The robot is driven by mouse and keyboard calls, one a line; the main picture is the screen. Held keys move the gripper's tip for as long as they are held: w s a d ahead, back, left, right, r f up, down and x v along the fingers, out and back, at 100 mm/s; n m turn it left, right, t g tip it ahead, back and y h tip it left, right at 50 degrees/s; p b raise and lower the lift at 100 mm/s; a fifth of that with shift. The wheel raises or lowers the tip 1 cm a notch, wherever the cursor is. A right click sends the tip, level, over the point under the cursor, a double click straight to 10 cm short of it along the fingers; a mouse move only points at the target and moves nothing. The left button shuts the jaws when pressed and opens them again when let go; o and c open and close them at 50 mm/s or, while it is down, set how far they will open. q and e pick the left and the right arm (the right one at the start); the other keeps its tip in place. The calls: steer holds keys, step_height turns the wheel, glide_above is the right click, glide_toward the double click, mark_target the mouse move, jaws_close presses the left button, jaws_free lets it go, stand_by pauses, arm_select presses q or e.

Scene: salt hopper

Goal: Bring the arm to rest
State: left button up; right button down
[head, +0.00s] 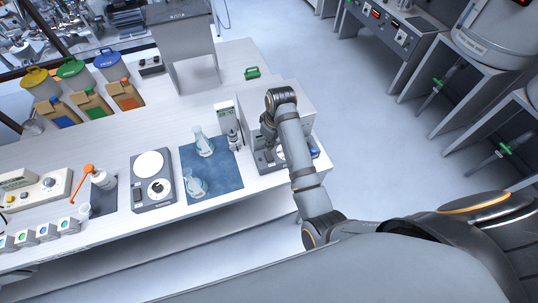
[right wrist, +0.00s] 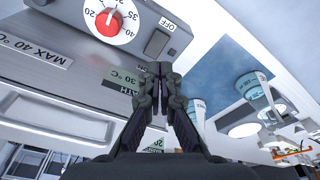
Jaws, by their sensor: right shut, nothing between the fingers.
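My right arm (head: 302,165) reaches in from the lower right and bends over a grey box-shaped bath unit (head: 293,104) at the bench's right end. My right gripper (right wrist: 160,68) is shut and empty, fingertips together, in the right wrist view. There it is close to the bath unit's front, near a label reading 30 °C (right wrist: 124,80). A red-centred dial (right wrist: 108,22) marked with temperatures shows at the upper left, apart from the fingertips. In the head view the arm hides part of the bath unit's front. My left gripper is not in view.
A blue mat (head: 226,180) with conical flasks (head: 203,143) lies left of the bath unit. A round-plated device (head: 153,183) stands farther left. A grey hopper (head: 180,30) and lidded containers are at the back. The floor (head: 340,100) right of the bench is clear.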

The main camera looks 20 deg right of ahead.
stand_by(0.3)
steer(key=s+d+m+t+h, duration=0.1)
steer(key=s+d+m, duration=0.3)
steer(key=s, duration=0.6)
steer(key=s+d+m+t+h, duration=0.1)
steer(key=s+d, duration=0.4)
steer(key=s, duration=0.4)
step_height(320, 180, down, 31)
steer(key=s+d+g+b, duration=0.1)
steer(key=s+d+b, duration=0.15)
steer(key=b, duration=0.45)
steer(key=s+f+b, duration=0.3)
steer(key=s+f, duration=0.6)
steer(key=f, duration=0.3)
steer(key=s+d+f+m+g+b, duration=0.1)
steer(key=s+f+b, duration=0.2)
steer(key=s+f, duration=0.6)
step_height(320, 180, down, 3)
steer(key=shift+s+d+r, duration=0.15)
steer(key=shift+s+d, duration=0.1)
steer(key=shift+s, duration=0.15)
